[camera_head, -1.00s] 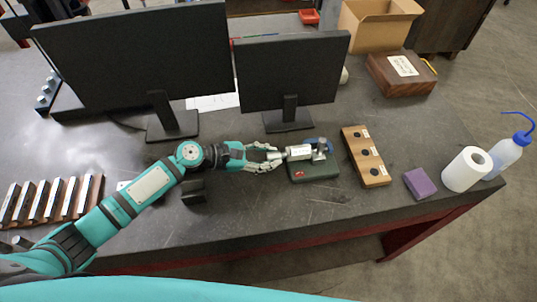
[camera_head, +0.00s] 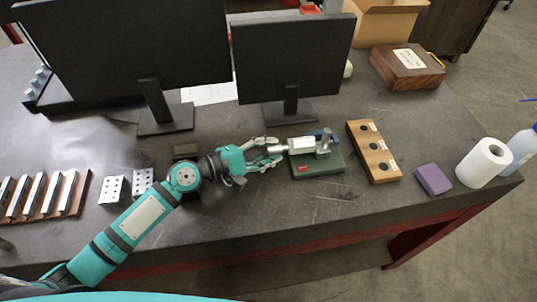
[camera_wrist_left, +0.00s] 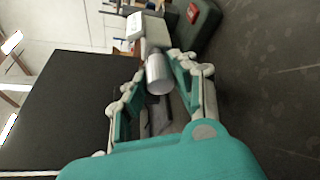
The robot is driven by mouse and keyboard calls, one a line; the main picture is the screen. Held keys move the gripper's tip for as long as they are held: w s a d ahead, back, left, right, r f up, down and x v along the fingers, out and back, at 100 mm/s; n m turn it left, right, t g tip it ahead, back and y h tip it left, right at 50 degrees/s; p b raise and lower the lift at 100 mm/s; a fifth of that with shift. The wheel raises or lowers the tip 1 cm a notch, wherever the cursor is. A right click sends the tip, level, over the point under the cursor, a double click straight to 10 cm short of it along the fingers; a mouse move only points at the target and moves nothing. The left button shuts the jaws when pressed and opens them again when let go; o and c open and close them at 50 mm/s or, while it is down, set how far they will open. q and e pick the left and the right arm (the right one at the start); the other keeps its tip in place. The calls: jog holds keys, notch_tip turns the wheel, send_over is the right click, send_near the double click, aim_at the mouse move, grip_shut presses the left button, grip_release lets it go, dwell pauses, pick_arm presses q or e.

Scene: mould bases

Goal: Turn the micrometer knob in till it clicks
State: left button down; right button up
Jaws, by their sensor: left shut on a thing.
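The micrometer (camera_head: 302,144) has a white body and a silver knob pointing left. It is fixed on a dark green base (camera_head: 320,165) with a red mark, and its frame is at the right end. My left gripper (camera_head: 274,152) reaches in from the left and is shut on the knob. In the left wrist view the silver knob (camera_wrist_left: 158,74) lies between the two fingers (camera_wrist_left: 160,78), with the white body (camera_wrist_left: 155,32) beyond it. My right gripper is not in view.
A wooden block with black holes (camera_head: 373,150) stands just right of the base. Two monitors (camera_head: 290,60) stand behind. A purple block (camera_head: 433,179) and a paper roll (camera_head: 483,163) are at the right. Small perforated blocks (camera_head: 114,189) lie left. The front of the table is clear.

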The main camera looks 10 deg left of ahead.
pick_arm(q)
jog(key=shift+f+m+b, duration=0.1)
jog(key=shift+m+b, duration=0.2)
dwell(0.4)
jog(key=c, duration=1.1)
grip_release()
jog(key=v, duration=1.2)
jog(key=shift+f, duration=0.1)
jog(key=shift+s, duration=0.15)
